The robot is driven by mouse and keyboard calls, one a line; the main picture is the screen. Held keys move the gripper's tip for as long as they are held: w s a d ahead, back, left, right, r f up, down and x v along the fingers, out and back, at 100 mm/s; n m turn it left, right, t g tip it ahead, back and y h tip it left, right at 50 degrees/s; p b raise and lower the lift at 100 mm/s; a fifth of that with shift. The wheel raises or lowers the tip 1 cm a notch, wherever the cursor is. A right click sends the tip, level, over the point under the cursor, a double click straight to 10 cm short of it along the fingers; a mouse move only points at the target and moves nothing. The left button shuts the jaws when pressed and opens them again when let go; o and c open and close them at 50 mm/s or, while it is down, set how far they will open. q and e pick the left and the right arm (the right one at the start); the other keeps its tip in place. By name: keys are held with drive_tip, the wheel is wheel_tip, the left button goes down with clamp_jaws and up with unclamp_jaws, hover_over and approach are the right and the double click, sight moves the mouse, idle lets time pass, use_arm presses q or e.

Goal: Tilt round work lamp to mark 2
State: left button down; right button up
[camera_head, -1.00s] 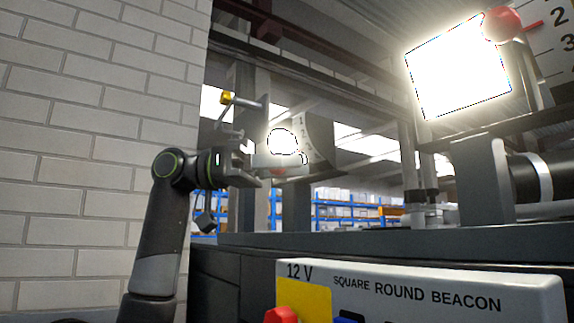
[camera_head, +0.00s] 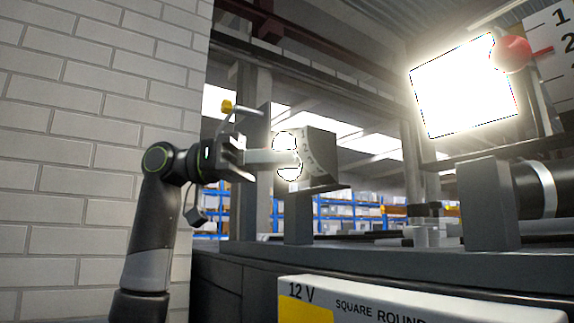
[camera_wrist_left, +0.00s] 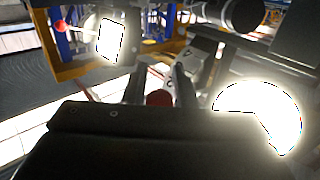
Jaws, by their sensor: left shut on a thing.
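The round work lamp (camera_head: 287,143) glows white in the middle of the head view and at the right of the left wrist view (camera_wrist_left: 270,105). In the left wrist view my left gripper (camera_wrist_left: 158,92) is shut on a red knob (camera_wrist_left: 158,99) beside the round lamp. The knob is hidden in the head view. My right gripper is not in view.
A lit square lamp (camera_head: 462,88) with a red ball knob (camera_head: 512,53) and numbered plate (camera_head: 562,45) is at upper right. A grey post (camera_head: 488,205) and dark chassis ledge (camera_head: 370,255) lie below. A labelled box (camera_head: 375,303) is in front; a brick wall (camera_head: 80,130) is left.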

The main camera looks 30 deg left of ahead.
use_arm(q)
drive_tip(key=shift+r, duration=0.2)
drive_tip(key=c, duration=1.3)
unclamp_jaws()
drive_tip(key=shift+a, duration=0.1)
drive_tip(key=shift+o, duration=0.6)
drive_tip(key=shift+s, duration=0.15)
drive_tip(key=shift+f, duration=0.15)
